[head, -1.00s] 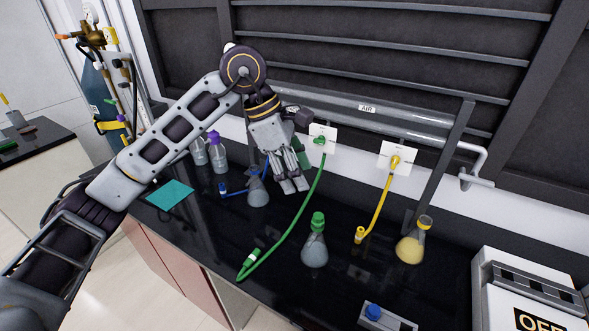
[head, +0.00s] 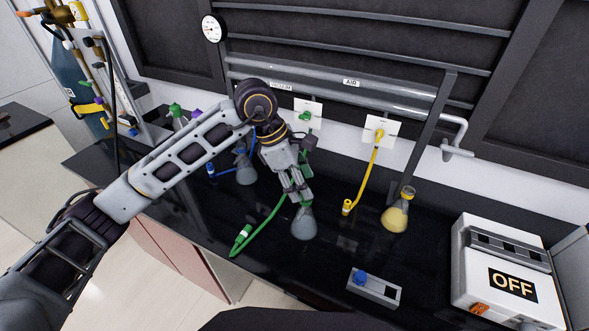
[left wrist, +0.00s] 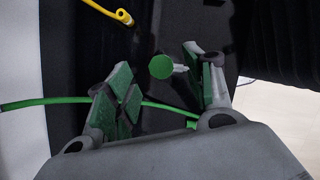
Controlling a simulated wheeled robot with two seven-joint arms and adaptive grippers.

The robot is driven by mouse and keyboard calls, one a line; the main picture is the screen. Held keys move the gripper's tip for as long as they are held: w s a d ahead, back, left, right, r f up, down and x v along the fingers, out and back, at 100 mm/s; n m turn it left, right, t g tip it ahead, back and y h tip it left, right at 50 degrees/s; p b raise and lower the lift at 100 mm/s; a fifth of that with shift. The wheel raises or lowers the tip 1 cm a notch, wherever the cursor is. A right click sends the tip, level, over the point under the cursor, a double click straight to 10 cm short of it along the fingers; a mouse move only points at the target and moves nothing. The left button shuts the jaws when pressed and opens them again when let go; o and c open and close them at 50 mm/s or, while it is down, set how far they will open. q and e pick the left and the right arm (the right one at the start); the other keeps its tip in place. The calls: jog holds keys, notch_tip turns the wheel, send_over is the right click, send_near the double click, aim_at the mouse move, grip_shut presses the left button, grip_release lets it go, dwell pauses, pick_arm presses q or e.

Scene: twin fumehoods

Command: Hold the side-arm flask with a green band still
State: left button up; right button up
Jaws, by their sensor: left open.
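The side-arm flask (head: 303,225) stands on the black bench top, its clear body showing below my left gripper (head: 299,198) in the head view. The gripper's fingers come down over its neck and hide most of the green there. In the left wrist view, the flask's round green top (left wrist: 161,66) and short pale side arm (left wrist: 181,69) show between the two green-padded fingers of the left gripper (left wrist: 164,86). The fingers are apart, with a gap on each side of the top. My right gripper is not in view.
A green hose (head: 263,224) runs along the bench just left of the flask. A yellow hose (head: 364,180) hangs to its right, near a flask with yellow contents (head: 395,216). A grey block with a blue knob (head: 374,288) lies in front. Another flask (head: 246,173) stands behind left.

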pick_arm(q)
jog(key=shift+x, duration=1.35)
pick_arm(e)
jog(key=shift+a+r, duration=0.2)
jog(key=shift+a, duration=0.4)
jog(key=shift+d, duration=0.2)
pick_arm(q)
jog(key=c, duration=0.9)
jog(key=o, duration=0.9)
jog(key=shift+v, duration=0.9)
jog(key=v, duration=1)
jog(key=shift+r, duration=0.1)
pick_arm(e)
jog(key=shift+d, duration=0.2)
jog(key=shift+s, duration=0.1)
